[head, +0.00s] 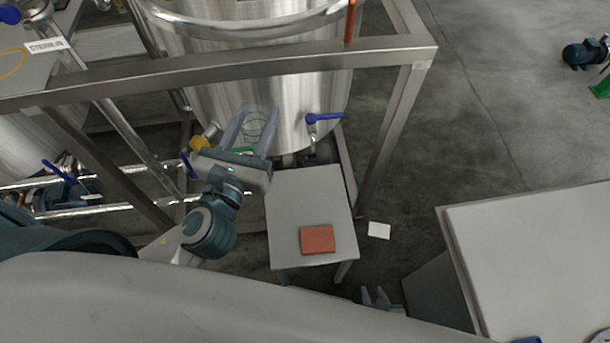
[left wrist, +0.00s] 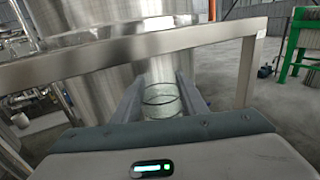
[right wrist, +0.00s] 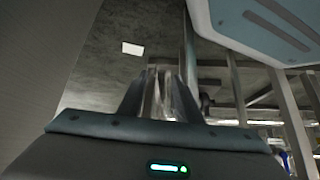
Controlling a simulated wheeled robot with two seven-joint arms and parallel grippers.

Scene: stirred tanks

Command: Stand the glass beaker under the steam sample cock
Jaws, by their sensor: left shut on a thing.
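The clear glass beaker (head: 256,124) is between the fingers of my left gripper (head: 251,125), in front of the steel tank. In the left wrist view my left gripper (left wrist: 162,95) is shut on the beaker (left wrist: 161,103), which looks upright with its rim showing. A blue-handled cock (head: 324,118) sits low on the tank, to the right of the beaker and above the back of a small grey table. I cannot read a tag on it. My right gripper (head: 378,298) hangs low at the bottom; in the right wrist view (right wrist: 157,97) its fingers are apart and empty.
The small table (head: 290,205) holds a reddish-brown block (head: 317,239) and is otherwise clear. A steel frame rail (head: 250,63) crosses in front of the tank (head: 285,100). Pipework (head: 110,205) runs at left. A larger grey table (head: 530,240) stands at right; white paper (head: 379,230) lies on the floor.

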